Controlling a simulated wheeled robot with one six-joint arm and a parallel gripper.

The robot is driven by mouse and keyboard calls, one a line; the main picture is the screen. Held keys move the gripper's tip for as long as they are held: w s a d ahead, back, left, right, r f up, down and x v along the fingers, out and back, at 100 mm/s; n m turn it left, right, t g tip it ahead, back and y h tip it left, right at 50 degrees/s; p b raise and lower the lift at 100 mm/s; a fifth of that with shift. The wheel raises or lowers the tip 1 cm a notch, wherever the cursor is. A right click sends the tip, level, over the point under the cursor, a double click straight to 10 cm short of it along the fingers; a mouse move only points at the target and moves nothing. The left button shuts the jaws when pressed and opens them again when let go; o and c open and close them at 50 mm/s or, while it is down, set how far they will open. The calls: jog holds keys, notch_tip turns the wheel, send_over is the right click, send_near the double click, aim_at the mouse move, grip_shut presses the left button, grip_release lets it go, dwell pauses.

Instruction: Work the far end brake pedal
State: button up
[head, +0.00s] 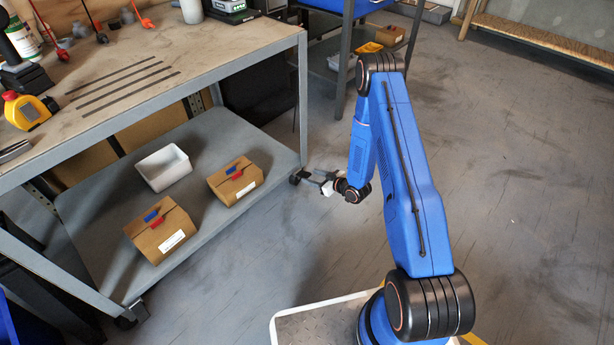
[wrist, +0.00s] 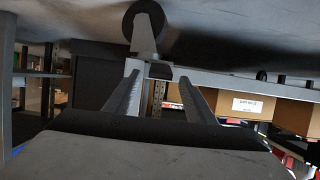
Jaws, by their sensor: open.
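The workbench (head: 215,57) stands at left on casters. Its far end caster (head: 295,179) is at the foot of the far right leg. A caster wheel with a grey fork (wrist: 145,38) also shows in the wrist view, which appears upside down. A small grey piece (wrist: 158,70) sits at the base of that fork; I cannot tell surely whether it is the brake pedal. My gripper (head: 314,179) is low over the floor, just right of the far caster. Its fingers (wrist: 160,88) are open and point toward the caster, with nothing held between them. Contact cannot be told.
The lower shelf (head: 100,215) holds a white bin (head: 164,167) and two cardboard boxes (head: 235,182) (head: 161,231). A near caster (head: 127,318) is at the front leg. Another table (head: 347,50) stands behind. The floor (head: 530,200) to the right is clear.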

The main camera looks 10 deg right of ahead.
aim_at(308, 175)
jog(key=shift+x, duration=2.15)
